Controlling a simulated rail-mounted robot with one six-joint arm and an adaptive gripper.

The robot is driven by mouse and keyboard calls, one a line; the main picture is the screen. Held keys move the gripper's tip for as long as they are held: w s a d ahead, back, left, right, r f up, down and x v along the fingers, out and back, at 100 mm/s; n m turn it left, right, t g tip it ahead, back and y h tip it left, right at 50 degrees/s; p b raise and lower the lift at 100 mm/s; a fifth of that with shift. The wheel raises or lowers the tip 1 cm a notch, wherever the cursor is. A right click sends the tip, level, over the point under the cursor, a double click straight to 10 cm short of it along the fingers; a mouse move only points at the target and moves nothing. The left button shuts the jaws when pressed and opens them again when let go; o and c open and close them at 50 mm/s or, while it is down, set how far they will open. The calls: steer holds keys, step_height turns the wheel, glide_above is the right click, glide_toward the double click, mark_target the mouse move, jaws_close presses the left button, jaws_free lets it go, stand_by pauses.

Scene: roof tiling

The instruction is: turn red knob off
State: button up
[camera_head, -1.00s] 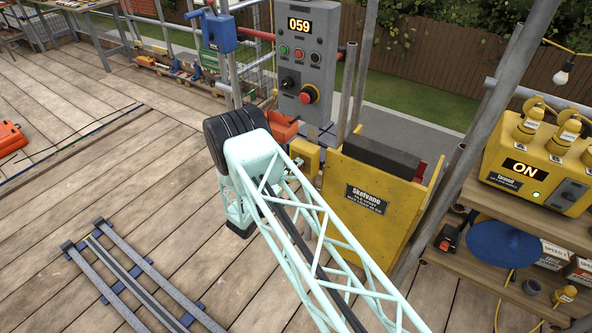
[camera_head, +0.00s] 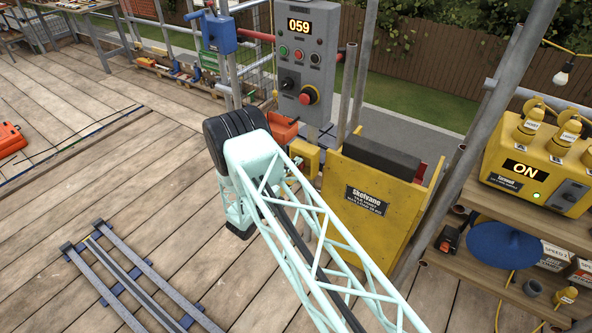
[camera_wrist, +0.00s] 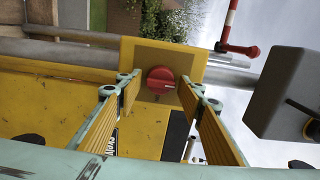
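A red knob (camera_wrist: 161,80) with a light pointer mark sits on a yellow plate (camera_wrist: 128,50) in the wrist view. My gripper (camera_wrist: 158,90) is open and empty. Its two yellow-padded fingers point toward the knob, one tip on the left and one on the right, with clear gaps to it. I cannot tell the remaining depth between tips and knob. In the head view my pale green arm reaches toward a small yellow box (camera_head: 306,157) beside the Skelvane stand; the knob is not clearly visible there and my gripper is hidden.
A grey control panel (camera_head: 316,50) reading 059, with a red push button (camera_head: 309,95), stands above the yellow box. The yellow Skelvane stand (camera_head: 372,207) is close on the right. A yellow unit (camera_head: 545,160) showing ON sits on the right shelf. A grey box (camera_wrist: 288,95) hangs right in the wrist view.

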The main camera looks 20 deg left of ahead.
steer(key=shift+o, duration=0.2)
steer(key=shift+s, duration=0.1)
steer(key=v, duration=1.1)
steer(key=shift+s, duration=0.35)
steer(key=shift+a, duration=0.1)
stand_by(0.4)
